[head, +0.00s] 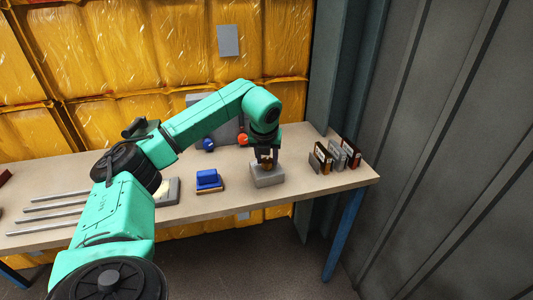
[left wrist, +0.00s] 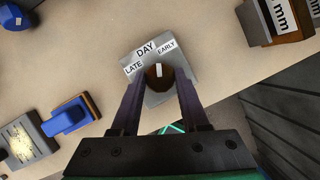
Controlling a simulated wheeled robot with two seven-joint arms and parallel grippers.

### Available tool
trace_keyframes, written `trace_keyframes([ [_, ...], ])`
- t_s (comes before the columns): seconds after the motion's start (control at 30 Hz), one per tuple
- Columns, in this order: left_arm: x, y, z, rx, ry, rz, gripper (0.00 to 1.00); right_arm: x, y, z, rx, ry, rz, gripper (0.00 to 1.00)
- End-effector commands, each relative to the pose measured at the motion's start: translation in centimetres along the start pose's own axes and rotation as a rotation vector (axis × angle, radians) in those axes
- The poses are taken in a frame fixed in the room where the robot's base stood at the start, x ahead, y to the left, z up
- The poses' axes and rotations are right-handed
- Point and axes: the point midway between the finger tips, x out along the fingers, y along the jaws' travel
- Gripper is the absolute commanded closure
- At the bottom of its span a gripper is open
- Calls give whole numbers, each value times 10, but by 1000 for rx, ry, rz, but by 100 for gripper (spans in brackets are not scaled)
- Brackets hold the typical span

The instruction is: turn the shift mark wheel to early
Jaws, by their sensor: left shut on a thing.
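The shift mark wheel (left wrist: 154,84) is a brown knob with a white mark. It sits on a grey block (head: 268,178) near the front right of the table. In the left wrist view the block (left wrist: 181,62) carries the labels LATE, DAY and EARLY. The white mark points up the picture, roughly toward the space between DAY and EARLY; its exact setting is hard to tell. My left gripper (head: 267,159) reaches down from above, its fingers shut on the wheel's two sides. My right gripper is not in view.
To the right stand upright black, grey and brown blocks (head: 339,156). To the left lies a blue block on a brown base (head: 208,182), with long metal bars (head: 50,209) farther left. A grey panel with blue and red balls stands behind. The table's front edge is close.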

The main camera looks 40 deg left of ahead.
Motion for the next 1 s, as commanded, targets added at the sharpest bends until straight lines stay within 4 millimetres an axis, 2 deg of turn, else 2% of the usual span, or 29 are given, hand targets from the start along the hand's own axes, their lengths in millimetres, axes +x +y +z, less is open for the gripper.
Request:
trace_keyframes([
  [0.1, -3, -2, 1, -98, 1, 41, 100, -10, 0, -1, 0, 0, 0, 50],
  [0.47, -1, -3, 2, -392, 0, 162, 100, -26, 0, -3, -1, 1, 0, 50],
  [1.0, 0, -2, 1, -408, -1, 168, 100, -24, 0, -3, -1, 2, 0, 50],
])
